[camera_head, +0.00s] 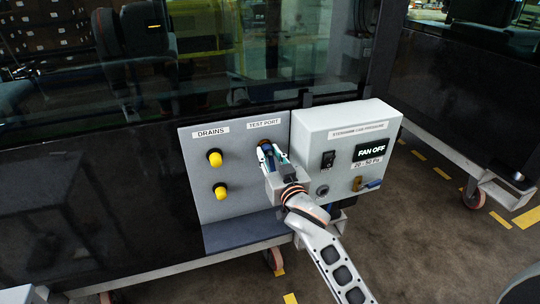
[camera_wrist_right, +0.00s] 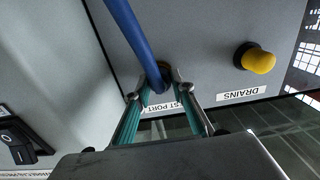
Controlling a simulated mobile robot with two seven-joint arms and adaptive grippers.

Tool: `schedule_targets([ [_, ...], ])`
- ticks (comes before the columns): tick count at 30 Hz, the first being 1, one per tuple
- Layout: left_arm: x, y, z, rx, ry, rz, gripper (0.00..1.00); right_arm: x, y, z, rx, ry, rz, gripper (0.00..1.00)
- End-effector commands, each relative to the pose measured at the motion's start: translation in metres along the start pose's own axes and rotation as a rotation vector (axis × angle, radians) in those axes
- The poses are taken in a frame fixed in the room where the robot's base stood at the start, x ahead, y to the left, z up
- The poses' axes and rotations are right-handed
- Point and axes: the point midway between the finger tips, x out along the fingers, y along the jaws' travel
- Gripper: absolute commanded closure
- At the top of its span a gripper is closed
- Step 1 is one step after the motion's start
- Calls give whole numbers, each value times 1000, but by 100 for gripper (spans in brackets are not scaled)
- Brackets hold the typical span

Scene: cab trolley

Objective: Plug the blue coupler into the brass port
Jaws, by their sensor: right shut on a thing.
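My right gripper (camera_head: 265,148) is at the grey panel, just below the TEST PORT label. It also shows in the wrist view (camera_wrist_right: 162,92), its fingers closed around the end of a blue hose, where the blue coupler (camera_wrist_right: 157,88) is. In the head view the fingers mostly hide port and coupler. My left gripper is not in view.
Two yellow caps (camera_head: 215,158) sit under the DRAINS label, left of the port. A blue hose (camera_wrist_right: 127,38) crosses the wrist view. A ledge (camera_head: 240,232) runs below the panel.

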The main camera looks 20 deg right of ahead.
Motion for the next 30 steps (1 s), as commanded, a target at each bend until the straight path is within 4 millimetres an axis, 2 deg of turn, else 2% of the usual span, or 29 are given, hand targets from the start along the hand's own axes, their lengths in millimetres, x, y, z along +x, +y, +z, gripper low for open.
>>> schedule_targets([
  [3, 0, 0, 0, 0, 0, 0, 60, 2, 0, -1, 1, 2, 0, 100],
  [4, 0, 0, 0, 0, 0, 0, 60, 2, 0, -1, 1, 2, 0, 69],
  [6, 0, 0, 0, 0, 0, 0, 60, 2, 0, -1, 1, 2, 0, 57],
  [15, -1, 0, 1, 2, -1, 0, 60, 2, 0, 0, 0, 0, 0, 57],
  [19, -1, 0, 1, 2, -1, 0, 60, -5, 0, 1, 1, -1, 0, 57],
  [23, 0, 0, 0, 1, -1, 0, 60, -24, 0, 1, 2, -1, 0, 57],
  [30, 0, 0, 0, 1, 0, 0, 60, -74, 0, 1, 2, -2, 0, 57],
])
